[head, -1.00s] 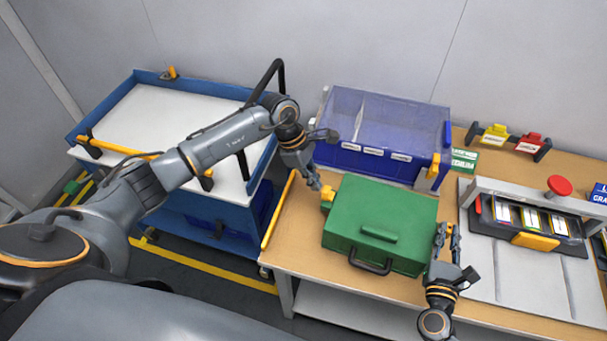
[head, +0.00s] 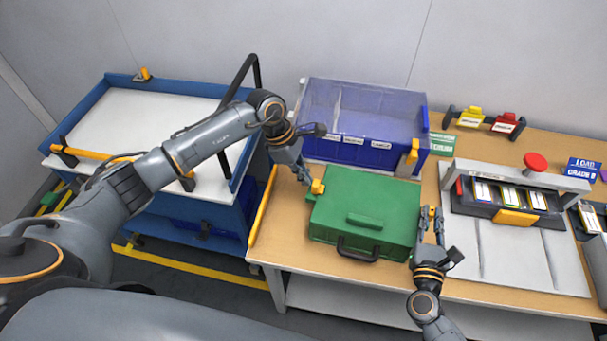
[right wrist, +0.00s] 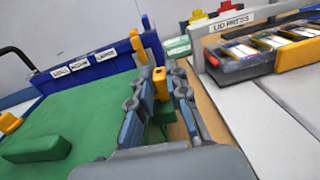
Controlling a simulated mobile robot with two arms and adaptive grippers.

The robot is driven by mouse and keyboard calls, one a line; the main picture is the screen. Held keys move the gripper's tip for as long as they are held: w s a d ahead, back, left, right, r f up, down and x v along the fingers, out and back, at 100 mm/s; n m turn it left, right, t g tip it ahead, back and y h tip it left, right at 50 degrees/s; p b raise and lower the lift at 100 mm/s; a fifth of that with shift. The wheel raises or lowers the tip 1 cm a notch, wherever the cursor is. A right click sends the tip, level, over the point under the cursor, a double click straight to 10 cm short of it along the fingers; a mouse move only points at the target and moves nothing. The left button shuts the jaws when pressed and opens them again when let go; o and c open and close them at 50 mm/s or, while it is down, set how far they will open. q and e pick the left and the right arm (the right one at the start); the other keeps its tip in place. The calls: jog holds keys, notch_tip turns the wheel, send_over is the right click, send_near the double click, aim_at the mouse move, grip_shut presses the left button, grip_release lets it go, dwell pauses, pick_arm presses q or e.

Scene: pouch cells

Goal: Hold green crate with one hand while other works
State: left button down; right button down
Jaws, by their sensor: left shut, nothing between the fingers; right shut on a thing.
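The closed green crate (head: 340,214) sits on the wooden table, its black handle (head: 358,248) facing the front edge. A yellow latch (head: 317,187) is on its left side. My left gripper (head: 308,180) is shut and empty beside that latch; whether it touches it I cannot tell. My right gripper (head: 432,216) is at the crate's right side, shut on a yellow latch (right wrist: 160,82). The right wrist view shows that latch between the two fingers, with the crate's green lid (right wrist: 85,120) to the left.
A blue bin with a clear lid (head: 375,112) stands behind the crate. A press with a red knob (head: 536,162) stands to the right, holding coloured cells. A blue cart with a white top (head: 140,120) is at the left. Small yellow and red tags (head: 505,122) stand at the back.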

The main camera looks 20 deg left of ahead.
pick_arm(q)
jog(key=a+r, duration=0.7)
jog(key=r, duration=0.2)
jog(key=shift+s+a+r, duration=0.15)
jog(key=shift+s+a, duration=0.05)
jog(key=shift+s, duration=0.05)
pick_arm(e)
jog(key=c, duration=1.2)
grip_release()
